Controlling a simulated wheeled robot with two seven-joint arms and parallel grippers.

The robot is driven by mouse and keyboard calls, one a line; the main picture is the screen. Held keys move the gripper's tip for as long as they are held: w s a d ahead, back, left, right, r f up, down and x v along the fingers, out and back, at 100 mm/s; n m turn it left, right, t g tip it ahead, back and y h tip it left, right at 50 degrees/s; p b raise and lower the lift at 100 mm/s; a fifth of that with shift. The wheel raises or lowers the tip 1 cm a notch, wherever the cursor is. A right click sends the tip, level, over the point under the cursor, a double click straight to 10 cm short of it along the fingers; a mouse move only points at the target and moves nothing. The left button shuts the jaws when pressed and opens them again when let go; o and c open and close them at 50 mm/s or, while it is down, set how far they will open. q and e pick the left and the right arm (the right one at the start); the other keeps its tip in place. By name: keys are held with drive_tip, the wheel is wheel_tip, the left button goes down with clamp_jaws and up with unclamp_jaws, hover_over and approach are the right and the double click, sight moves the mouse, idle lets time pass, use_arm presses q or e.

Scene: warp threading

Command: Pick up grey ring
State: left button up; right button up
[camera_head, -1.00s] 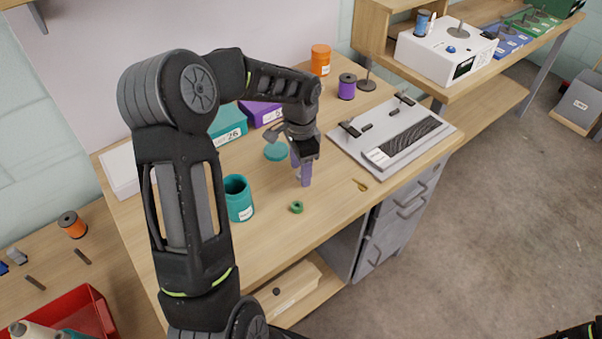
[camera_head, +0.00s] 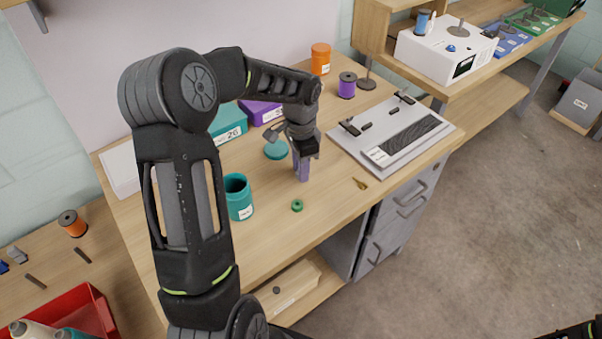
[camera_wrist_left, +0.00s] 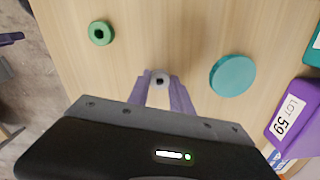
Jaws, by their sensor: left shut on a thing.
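The grey ring (camera_wrist_left: 160,79) is a small ring with a dark centre, between the purple fingertips of my left gripper in the left wrist view (camera_wrist_left: 160,84). My left gripper (camera_head: 302,177) is shut on it, fingers pointing down at the wooden bench top. In the head view the fingers hide the ring. I cannot tell whether it still touches the bench. My right gripper is not in view; only a dark bit of my right arm shows in the bottom right corner.
A green ring (camera_head: 297,205) lies in front of the gripper, and a teal jar (camera_head: 238,198) stands to its left. A teal lid (camera_head: 276,150) lies just behind. A grey board (camera_head: 370,128) with dark fittings and a small brass piece (camera_head: 360,184) are to the right.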

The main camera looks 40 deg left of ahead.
use_arm(q)
clamp_jaws()
wheel_tip(320, 180, up, 10)
drive_tip(key=shift+b, duration=0.3)
idle(0.4)
idle(0.4)
